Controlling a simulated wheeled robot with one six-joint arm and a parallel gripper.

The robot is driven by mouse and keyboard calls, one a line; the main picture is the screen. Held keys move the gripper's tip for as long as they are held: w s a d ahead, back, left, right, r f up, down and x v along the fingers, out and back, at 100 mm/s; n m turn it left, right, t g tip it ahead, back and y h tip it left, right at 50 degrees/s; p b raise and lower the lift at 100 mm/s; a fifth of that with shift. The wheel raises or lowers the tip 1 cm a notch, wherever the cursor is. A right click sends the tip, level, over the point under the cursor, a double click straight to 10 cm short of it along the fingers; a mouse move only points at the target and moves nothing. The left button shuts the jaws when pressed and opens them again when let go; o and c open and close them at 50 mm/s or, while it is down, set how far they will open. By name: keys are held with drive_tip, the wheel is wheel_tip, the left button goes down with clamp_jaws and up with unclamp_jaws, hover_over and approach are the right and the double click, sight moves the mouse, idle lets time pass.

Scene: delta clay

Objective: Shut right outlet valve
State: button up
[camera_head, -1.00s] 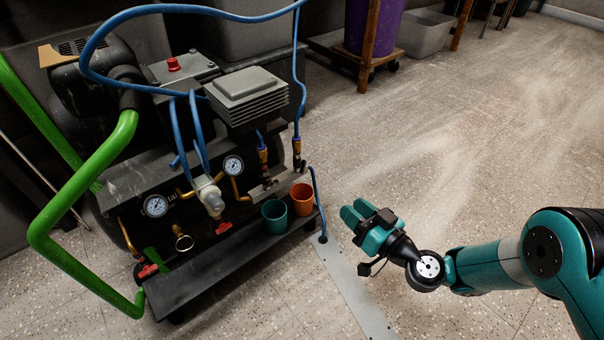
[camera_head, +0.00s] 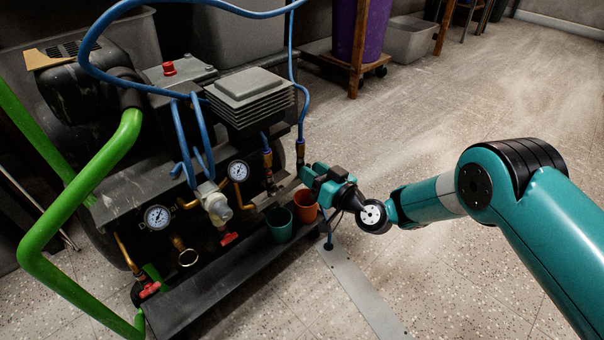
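The right outlet (camera_head: 300,150) is a brass fitting under a blue hose at the right end of the compressor's front. Its lower part, where a valve handle could sit, is not clear to see beside my gripper. The left outlet (camera_head: 267,158) is a similar brass fitting with its own blue hose. My gripper (camera_head: 305,173), teal and black, is just below and to the right of the right outlet, with its fingers pointing left at the compressor. I cannot tell whether it touches the fitting, or how far apart its fingers are.
An orange cup (camera_head: 304,208) and a green cup (camera_head: 279,225) stand on the compressor's front shelf, just below my gripper. Red handles (camera_head: 229,238) and gauges (camera_head: 238,171) sit further left. A thick green pipe (camera_head: 75,205) bounds the left side. The floor at right is open.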

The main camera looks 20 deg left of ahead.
clamp_jaws()
idle(0.3)
drive_tip(key=shift+f+m+p, duration=0.15)
drive_tip(key=shift+m+p, duration=0.6)
drive_tip(key=shift+m, duration=3)
drive_tip(key=shift+f+m+p, duration=0.1)
drive_tip(key=shift+m+p, duration=0.65)
drive_tip(key=shift+m, duration=3)
